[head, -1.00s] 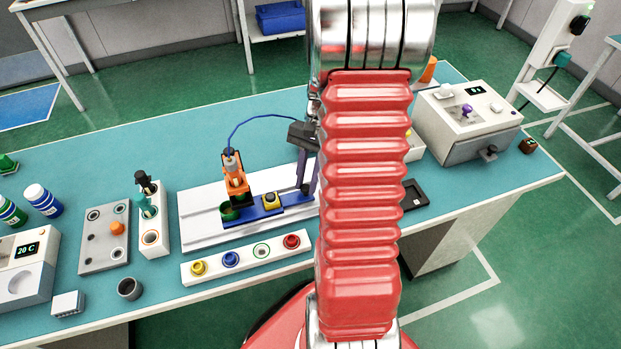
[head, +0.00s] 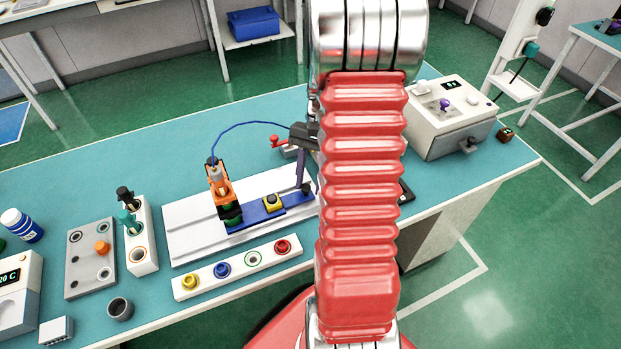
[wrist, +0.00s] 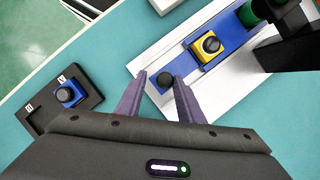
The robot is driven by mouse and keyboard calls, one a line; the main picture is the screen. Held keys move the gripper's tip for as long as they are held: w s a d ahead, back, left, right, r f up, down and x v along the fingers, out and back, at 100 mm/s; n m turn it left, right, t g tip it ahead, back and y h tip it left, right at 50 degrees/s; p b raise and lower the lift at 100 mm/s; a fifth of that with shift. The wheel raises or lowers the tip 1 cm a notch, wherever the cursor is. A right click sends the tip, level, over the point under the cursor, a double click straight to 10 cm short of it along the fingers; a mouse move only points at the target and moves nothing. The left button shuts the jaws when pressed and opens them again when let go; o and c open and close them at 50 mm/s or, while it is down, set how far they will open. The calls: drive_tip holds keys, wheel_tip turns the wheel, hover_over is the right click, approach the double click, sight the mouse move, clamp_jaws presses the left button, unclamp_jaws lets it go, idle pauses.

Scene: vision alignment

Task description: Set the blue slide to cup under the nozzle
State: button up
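The blue slide (head: 297,197) lies along a pale rail (head: 185,213). A yellow block with a black knob (head: 272,202) sits on it, and a green cup (head: 232,220) stands at its left end. The orange nozzle holder (head: 219,187) stands over the cup and partly hides it; exact centring cannot be told. The fingers also show in the head view (head: 303,180).
A white strip with coloured buttons (head: 238,271) lies in front of the rail. A dark tray (wrist: 37,120) with a blue knobbed block (wrist: 68,94) is beside my gripper. A white machine (head: 450,115) stands at the right. My red arm hides part of the bench.

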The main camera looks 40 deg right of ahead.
drive_tip(key=shift+o, duration=1.3)
drive_tip(key=shift+w, duration=0.1)
drive_tip(key=shift+w+d+r, duration=0.2)
drive_tip(key=shift+r, duration=0.25)
drive_tip(key=v, duration=1.2)
drive_tip(key=shift+r, duration=0.35)
drive_tip(key=shift+d, duration=0.1)
